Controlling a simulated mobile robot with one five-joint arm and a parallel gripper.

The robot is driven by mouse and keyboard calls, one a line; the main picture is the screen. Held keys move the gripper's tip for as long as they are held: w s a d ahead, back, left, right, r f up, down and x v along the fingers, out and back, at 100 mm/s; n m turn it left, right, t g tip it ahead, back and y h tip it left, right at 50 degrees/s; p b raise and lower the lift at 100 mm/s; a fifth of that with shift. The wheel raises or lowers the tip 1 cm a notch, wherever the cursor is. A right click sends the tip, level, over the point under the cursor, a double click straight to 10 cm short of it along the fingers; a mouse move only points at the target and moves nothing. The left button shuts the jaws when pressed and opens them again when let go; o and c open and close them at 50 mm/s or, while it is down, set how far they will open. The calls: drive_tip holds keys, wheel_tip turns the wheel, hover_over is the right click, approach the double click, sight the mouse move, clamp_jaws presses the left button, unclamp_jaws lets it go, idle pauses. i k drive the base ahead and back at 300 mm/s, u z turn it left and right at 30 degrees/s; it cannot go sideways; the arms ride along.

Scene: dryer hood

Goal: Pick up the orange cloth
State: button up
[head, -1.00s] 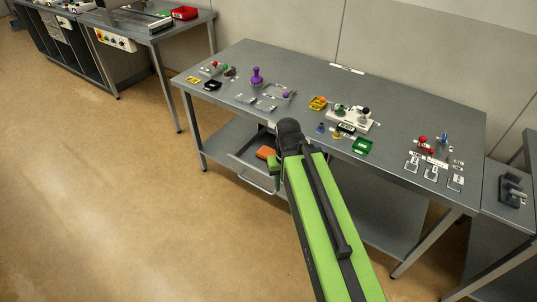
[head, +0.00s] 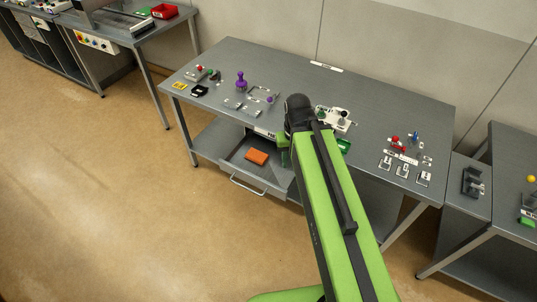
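The orange cloth (head: 257,157) looks like a small folded block. It lies in an open grey drawer (head: 240,168) under the front edge of the grey table. My green arm reaches up from the bottom right toward the table. Its dark end stands to the right of the cloth and apart from it in the picture. The fingers of my gripper are hidden behind the arm, so I cannot see whether they are open or shut. The cloth is fully visible.
The grey table (head: 220,66) carries several small fixtures, among them a purple knob (head: 241,82) and a white block with knobs (head: 335,118). The drawer handle (head: 246,188) sticks out toward the floor. Open floor (head: 120,210) lies at left.

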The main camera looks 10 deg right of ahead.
sight(255, 156)
drive_tip(key=z, duration=0.4)
drive_tip(key=i, duration=1.05)
drive_tip(key=u, duration=5.7)
drive_tip(key=i, duration=0.15)
drive_tip(key=z, duration=2.85)
drive_tip(key=k, duration=0.7)
drive_tip(key=z, duration=0.3)
drive_tip(key=i, duration=0.7)
drive_tip(key=u, duration=0.15)
